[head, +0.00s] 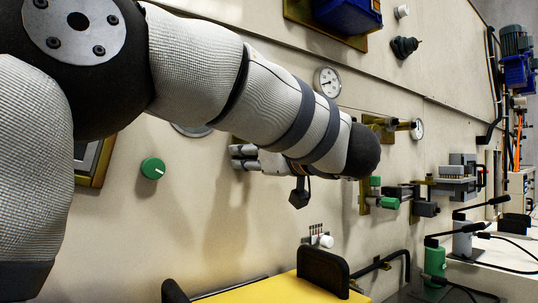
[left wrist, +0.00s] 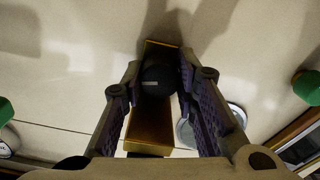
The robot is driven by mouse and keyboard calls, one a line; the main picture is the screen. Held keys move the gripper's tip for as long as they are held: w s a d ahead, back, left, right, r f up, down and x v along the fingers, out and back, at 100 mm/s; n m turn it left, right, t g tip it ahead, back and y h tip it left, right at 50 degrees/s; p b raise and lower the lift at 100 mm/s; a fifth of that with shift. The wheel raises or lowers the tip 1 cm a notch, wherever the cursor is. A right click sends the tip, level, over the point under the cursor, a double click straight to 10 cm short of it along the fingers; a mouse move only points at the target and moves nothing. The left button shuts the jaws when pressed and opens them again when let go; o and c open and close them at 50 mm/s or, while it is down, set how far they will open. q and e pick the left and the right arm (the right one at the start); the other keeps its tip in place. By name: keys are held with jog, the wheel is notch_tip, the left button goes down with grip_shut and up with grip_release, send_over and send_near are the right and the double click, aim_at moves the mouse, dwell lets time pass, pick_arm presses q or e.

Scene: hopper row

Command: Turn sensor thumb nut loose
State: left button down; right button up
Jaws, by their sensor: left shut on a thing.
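In the left wrist view the sensor thumb nut (left wrist: 158,80) is a round black knob with a small pale mark, in front of a brass bracket (left wrist: 151,128) on the beige wall. My left gripper (left wrist: 159,72) has its purple-padded fingers on both sides of the nut and is shut on it. In the head view my left arm reaches across, and the left gripper (head: 244,157) is by the wall, partly behind the forearm. The nut is hidden there. My right gripper is in neither view.
A green knob (head: 153,168) is on the wall at left. A gauge (head: 327,82), brass and green fittings (head: 389,203) and a finned block (head: 458,168) are to the right. A yellow surface (head: 285,289) with a black upright part (head: 322,270) lies below.

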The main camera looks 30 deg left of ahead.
pick_arm(q)
jog(key=n, duration=0.5)
jog(key=shift+n, duration=0.3)
dwell(0.4)
jog(key=c, duration=1.2)
grip_release()
jog(key=shift+c, duration=0.2)
jog(key=v, duration=1.2)
